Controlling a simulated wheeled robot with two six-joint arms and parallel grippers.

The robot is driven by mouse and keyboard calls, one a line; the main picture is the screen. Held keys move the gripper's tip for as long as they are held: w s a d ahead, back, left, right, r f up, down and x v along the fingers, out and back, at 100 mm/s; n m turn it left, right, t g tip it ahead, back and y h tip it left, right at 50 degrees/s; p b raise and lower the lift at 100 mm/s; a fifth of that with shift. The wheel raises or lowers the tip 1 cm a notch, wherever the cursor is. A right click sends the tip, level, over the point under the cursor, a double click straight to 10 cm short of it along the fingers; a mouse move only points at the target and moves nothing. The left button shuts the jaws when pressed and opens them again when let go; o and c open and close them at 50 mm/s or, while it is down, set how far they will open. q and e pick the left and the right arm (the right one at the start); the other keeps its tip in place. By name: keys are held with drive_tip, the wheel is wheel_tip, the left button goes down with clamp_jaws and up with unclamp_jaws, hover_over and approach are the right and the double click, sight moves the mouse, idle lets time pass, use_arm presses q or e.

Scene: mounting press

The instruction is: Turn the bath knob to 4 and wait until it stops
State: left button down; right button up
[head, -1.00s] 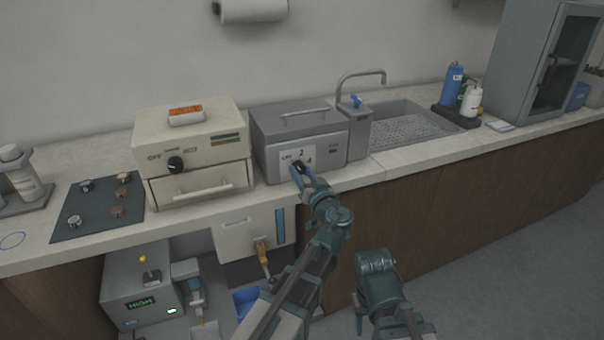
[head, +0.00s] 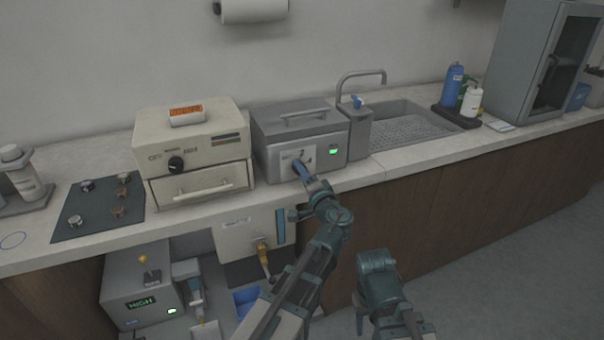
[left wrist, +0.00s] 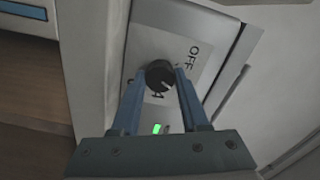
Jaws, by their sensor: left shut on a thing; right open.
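The bath (head: 295,118) is a grey box with a lidded top on the counter. Its dark round knob (left wrist: 160,74) shows in the left wrist view, between the printed OFF and 4. A pale mark on the knob appears to be on the side towards the 4. My left gripper (left wrist: 161,77) is shut on the knob, with one blue finger on each side; in the head view its fingers (head: 299,167) cover the knob. A green display (head: 333,151) is lit on the bath front. My right gripper (head: 360,308) is low in front of the cabinets, its fingers mostly hidden.
A sink (head: 400,125) with a tap lies to the right. Below the counter are a grey unit reading HIGH (head: 141,302) and a blue bin (head: 247,300).

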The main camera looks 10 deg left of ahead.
use_arm(q)
drive_tip(key=m, duration=0.5)
drive_tip(key=shift+m, duration=0.3)
drive_tip(key=m, duration=0.4)
drive_tip(key=shift+m, duration=0.7)
drive_tip(key=shift+c, duration=2.1)
unclamp_jaws()
drive_tip(key=shift+s, duration=0.15)
